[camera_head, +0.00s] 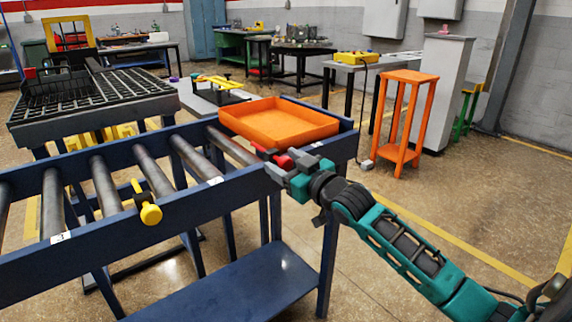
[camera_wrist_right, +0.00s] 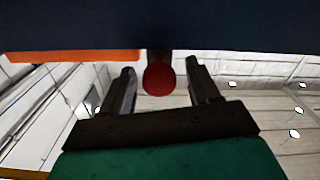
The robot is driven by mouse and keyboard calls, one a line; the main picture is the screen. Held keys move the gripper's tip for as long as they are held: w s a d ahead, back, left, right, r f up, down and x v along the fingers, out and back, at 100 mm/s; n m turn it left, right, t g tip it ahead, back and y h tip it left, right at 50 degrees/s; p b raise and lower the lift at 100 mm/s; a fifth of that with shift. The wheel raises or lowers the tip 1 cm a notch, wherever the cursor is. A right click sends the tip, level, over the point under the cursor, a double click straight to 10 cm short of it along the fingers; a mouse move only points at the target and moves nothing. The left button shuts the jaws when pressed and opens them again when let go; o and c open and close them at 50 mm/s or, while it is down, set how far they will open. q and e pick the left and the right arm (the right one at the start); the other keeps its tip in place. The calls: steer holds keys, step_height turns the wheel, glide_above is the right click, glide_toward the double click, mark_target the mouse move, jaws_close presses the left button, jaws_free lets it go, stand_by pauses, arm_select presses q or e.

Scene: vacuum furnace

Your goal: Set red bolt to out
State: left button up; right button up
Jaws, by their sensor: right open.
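The red bolt (camera_head: 284,161) sits on the near rail of the blue roller conveyor (camera_head: 230,190), close to its right end. In the right wrist view the round red knob of the bolt (camera_wrist_right: 159,78) lies between the two dark fingers of my right gripper (camera_wrist_right: 160,88). The fingers stand apart, with a gap on each side of the knob. In the head view my right gripper (camera_head: 279,169) is at the bolt and partly hides it. My left gripper is not in view.
An orange tray (camera_head: 280,133) lies on the rollers just behind the bolt. A yellow bolt (camera_head: 147,208) sticks out of the same rail farther left. A dark grid table (camera_head: 90,110) stands behind the conveyor. An orange stool (camera_head: 400,157) stands on the floor to the right.

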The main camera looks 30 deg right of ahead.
jaws_close()
stand_by(0.5)
